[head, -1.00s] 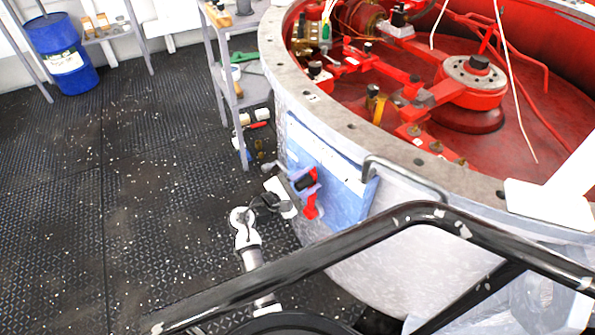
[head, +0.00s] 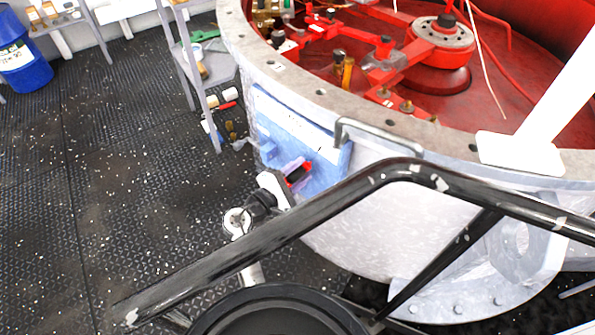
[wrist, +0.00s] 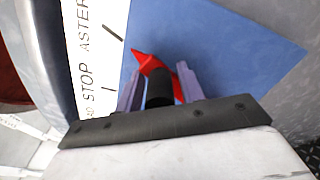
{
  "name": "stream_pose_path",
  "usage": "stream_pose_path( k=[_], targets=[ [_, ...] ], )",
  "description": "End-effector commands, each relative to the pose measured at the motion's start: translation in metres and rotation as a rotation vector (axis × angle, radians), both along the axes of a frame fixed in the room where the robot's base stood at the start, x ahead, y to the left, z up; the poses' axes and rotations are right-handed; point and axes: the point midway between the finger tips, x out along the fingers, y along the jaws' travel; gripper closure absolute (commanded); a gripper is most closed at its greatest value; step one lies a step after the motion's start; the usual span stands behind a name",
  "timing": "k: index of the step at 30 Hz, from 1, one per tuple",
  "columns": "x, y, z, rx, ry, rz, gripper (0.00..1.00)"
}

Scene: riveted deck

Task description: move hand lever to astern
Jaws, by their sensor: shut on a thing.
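The hand lever (head: 304,167) is red with a black grip and sits on a blue panel (head: 325,178) on the side of the round drum. In the wrist view its red pointed end (wrist: 144,60) shows beyond the black grip (wrist: 159,88), angled up and left, nearer the ASTERN mark than the STOP mark. The white label strip (wrist: 88,60) reads STOP and ASTERN; the rest is partly cut off. My gripper (wrist: 160,90) is shut on the black grip, with a purple finger on each side. It also shows in the head view (head: 292,172).
A metal handle (head: 375,133) sticks out from the drum close to the panel. A black tubular rail (head: 290,230) crosses in front. A grey shelf (head: 205,75) and a blue barrel (head: 22,55) stand at the left.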

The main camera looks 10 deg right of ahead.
Motion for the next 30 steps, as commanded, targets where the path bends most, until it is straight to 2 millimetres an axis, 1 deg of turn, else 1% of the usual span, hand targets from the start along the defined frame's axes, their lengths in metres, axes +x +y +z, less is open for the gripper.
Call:
stream_pose_path(
  k=[1, 7, 8, 9, 17, 20, 23, 30],
  targets=[
    [-0.003, -0.001, -0.004, 0.012, -0.002, -0.007, 1.00],
    [-0.003, -0.001, -0.005, 0.013, 0.000, -0.010, 1.00],
    [-0.003, -0.002, -0.005, 0.013, 0.000, -0.010, 0.58],
    [-0.003, -0.001, -0.005, 0.012, 0.001, -0.010, 0.54],
    [-0.003, -0.002, -0.003, 0.008, 0.001, -0.010, 0.54],
    [-0.004, 0.001, -0.003, 0.007, 0.000, -0.008, 0.54],
    [-0.011, 0.011, -0.004, 0.008, 0.001, -0.005, 0.54],
    [-0.034, 0.045, -0.004, 0.009, 0.001, -0.002, 0.54]
  ],
)
